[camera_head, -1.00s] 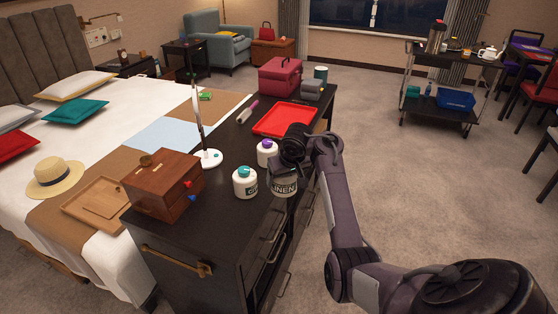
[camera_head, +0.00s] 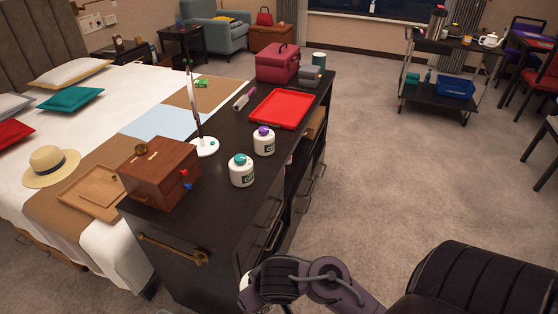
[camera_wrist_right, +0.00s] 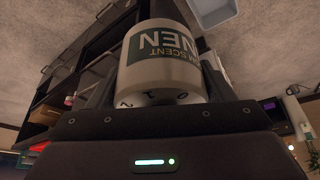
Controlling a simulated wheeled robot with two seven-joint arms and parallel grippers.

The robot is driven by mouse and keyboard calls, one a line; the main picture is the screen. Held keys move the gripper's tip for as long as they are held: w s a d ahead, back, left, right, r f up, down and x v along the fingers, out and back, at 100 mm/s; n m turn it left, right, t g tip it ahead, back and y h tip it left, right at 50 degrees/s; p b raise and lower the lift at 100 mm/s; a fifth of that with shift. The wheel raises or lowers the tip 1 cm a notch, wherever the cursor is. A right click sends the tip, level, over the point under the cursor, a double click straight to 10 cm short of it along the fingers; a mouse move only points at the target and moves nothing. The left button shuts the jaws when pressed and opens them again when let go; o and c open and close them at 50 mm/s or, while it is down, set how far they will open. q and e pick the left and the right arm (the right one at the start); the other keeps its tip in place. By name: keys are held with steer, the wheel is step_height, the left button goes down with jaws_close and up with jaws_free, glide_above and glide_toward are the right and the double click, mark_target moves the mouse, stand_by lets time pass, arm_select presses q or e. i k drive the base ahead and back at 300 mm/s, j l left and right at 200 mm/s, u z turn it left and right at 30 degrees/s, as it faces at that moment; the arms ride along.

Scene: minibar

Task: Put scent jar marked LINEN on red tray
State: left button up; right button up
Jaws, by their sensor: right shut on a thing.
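The scent jar (camera_wrist_right: 163,55) is pale with a dark green label. Its label shows "NEN" and "SCENT", upside down in the right wrist view. My right gripper (camera_wrist_right: 163,78) is shut on this jar, with a finger on each side. In the head view my right gripper (camera_head: 264,282) is at the bottom, off the near end of the dresser, and mostly hides the jar. The red tray (camera_head: 280,108) lies empty on the dresser, toward its far end. My left gripper is not in view.
Carpet (camera_head: 375,180) to the right is clear.

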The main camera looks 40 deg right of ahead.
mark_target(274, 107)
steer(key=i+l+u, duration=0.2)
steer(key=l, duration=1.4)
steer(key=i+l+u, duration=0.2)
steer(key=l, duration=1.4)
steer(key=i+l+u, duration=0.25)
steer(key=l, duration=1.4)
steer(key=k, duration=0.1)
